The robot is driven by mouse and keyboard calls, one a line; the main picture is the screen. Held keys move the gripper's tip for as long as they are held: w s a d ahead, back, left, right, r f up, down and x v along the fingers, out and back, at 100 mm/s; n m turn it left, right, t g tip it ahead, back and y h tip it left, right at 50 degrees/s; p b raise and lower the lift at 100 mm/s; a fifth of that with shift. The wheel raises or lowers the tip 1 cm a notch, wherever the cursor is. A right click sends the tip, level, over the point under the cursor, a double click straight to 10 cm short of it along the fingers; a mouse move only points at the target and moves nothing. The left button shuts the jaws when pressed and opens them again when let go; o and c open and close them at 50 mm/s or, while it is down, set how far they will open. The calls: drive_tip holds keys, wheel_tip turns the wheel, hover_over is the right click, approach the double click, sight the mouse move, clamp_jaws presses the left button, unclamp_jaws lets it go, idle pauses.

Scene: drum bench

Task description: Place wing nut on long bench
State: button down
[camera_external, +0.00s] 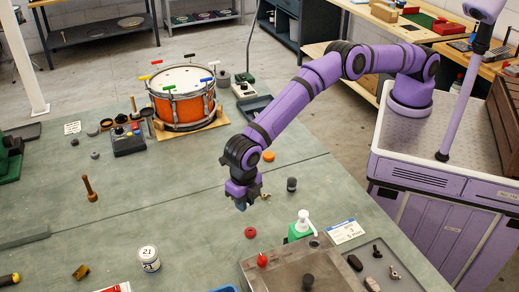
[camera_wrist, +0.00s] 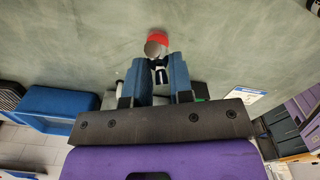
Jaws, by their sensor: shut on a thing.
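My gripper (camera_external: 241,204) points down above the middle of the long bench (camera_external: 195,215), a wide grey-green top. In the wrist view its two blue fingers (camera_wrist: 161,60) are shut on a small pale, rounded piece, which I take to be the wing nut (camera_wrist: 154,48). Its wings cannot be made out, and the fingers hide part of it. In the external view the fingers hide the held piece. A small brass-coloured piece (camera_external: 265,197) shows just right of the fingers; I cannot tell what it is.
An orange drum (camera_external: 183,104) stands behind. A dark knob (camera_external: 291,184), a green pump bottle (camera_external: 300,230) and a grey tray (camera_external: 408,282) with small parts are to the right. The bench's left middle has free room.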

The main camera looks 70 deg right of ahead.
sight(268, 249)
drive_tip(key=s+a+r+n, duration=0.1)
drive_tip(key=s+a+n, duration=0.3)
drive_tip(key=s+a, duration=0.4)
drive_tip(key=f, duration=0.3)
drive_tip(key=s+f, duration=0.1)
drive_tip(key=f, duration=0.2)
drive_tip(key=d+f, duration=0.1)
drive_tip(key=f, duration=0.2)
drive_tip(key=shift+s+f, duration=0.35)
drive_tip(key=shift+s, duration=0.05)
drive_tip(key=shift+f, duration=0.1)
drive_tip(key=c, duration=1)
unclamp_jaws()
wheel_tip(268, 249, up, 12)
